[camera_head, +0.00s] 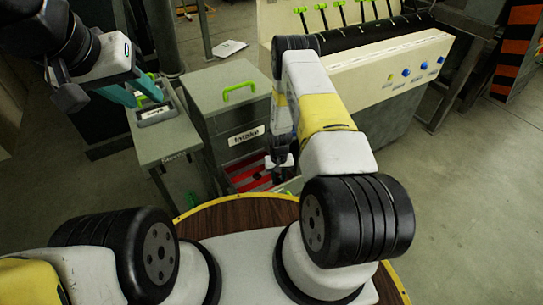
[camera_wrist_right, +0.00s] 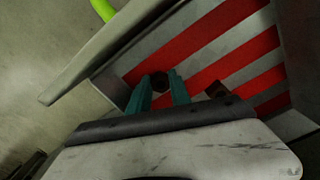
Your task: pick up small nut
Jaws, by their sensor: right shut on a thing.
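A small dark nut (camera_wrist_right: 159,80) is between the teal fingertips of my right gripper (camera_wrist_right: 159,88) in the right wrist view. The gripper is shut on it. Behind it is the red-and-white striped floor of the intake bin (camera_wrist_right: 205,50). A brown nut-like piece (camera_wrist_right: 216,90) lies right of the fingers, partly hidden by the gripper body. In the head view my right gripper (camera_head: 280,172) reaches down at the bin's opening, its fingertips hard to make out. My left gripper (camera_head: 132,94) is at the upper left, teal fingers apart, with nothing seen between them.
The intake box (camera_head: 228,112) has a green handle and a label. A grey stand (camera_head: 165,140) is to its left, below my left gripper. A cream machine (camera_head: 400,65) with blue knobs and green levers is at the back right. Open floor (camera_head: 470,200) lies to the right.

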